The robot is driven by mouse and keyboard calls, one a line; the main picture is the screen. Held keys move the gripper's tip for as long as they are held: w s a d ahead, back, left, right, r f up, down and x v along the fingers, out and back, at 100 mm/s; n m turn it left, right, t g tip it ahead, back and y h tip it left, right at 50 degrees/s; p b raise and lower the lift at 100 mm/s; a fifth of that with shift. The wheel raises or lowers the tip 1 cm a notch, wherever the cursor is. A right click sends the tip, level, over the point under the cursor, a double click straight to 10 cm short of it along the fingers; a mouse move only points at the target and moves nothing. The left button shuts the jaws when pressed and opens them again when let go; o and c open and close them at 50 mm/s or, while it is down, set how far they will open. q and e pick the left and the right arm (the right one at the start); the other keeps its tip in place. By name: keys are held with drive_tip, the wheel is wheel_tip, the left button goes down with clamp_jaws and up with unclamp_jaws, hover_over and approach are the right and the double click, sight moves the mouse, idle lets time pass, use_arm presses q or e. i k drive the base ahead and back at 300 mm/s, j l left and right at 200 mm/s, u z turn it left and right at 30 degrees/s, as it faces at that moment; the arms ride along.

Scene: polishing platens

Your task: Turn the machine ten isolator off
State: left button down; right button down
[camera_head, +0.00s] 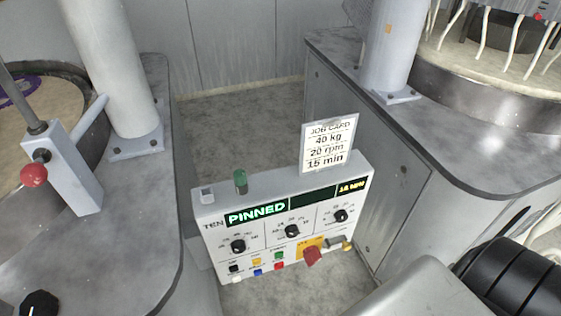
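The control panel (262,222) marked TEN stands between two machines. Its green display (257,214) reads PINNED, and a smaller yellow readout beside it seems to read 15 MIN. A red handle (312,256) sits on a yellow plate (301,245) at the panel's lower right; it looks like the isolator. I cannot tell which position it points to. A brass-coloured part (347,246) is just right of it. Neither gripper's fingers show in the head view, and nothing touches the panel.
A job card (328,143) stands on the panel's top, reading 40 kg, 20 rpm, 15 min. A green button (240,181) is also on top. Three black dials and several coloured buttons are on its face. A red-knobbed lever (34,175) is at left. Grey machine tops flank the panel.

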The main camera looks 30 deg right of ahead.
sight(312, 254)
drive_tip(key=z, duration=0.9)
